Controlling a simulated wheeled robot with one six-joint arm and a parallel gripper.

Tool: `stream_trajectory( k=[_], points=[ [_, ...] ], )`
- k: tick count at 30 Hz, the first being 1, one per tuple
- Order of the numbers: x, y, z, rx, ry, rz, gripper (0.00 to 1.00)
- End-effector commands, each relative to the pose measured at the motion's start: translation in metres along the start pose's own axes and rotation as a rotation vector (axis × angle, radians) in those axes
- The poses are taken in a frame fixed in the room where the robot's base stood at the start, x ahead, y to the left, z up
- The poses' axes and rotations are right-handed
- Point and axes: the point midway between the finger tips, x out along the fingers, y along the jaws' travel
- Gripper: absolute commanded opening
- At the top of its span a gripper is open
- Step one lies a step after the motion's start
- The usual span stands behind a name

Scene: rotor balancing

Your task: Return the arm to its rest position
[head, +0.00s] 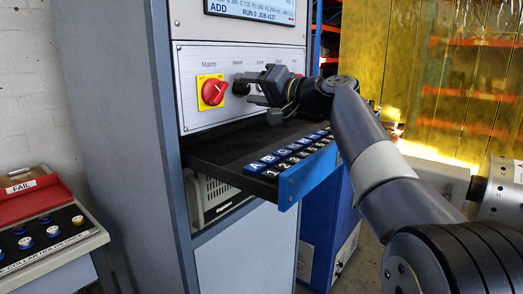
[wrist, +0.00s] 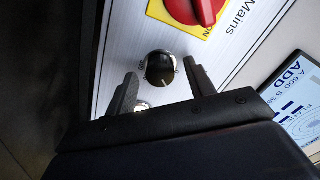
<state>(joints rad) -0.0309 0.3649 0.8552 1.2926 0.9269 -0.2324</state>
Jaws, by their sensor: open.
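My gripper (head: 250,87) is open in front of the cabinet's control panel (head: 222,60), with its fingers pointing at a small black knob (head: 239,88). In the wrist view the dark fingers (wrist: 159,76) stand apart on either side of the round black knob (wrist: 160,69). Nothing is held. I cannot tell whether the fingertips reach around the knob or stop just short of it. My arm (head: 375,150) stretches from the lower right up to the panel.
The red mains switch (head: 213,92) on a yellow plate is left of the knob. A screen (head: 262,8) sits above. A red FAIL tray (head: 30,198) stands at left.

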Motion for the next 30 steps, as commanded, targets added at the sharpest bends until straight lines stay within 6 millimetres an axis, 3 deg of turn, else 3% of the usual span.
stream_trajectory(
  k=[16,30],
  points=[
    [-0.005,0.001,0.0,0.006,0.002,0.001,0.51],
    [-0.087,0.001,-0.001,0.0,0.002,0.003,0.51]
  ],
)
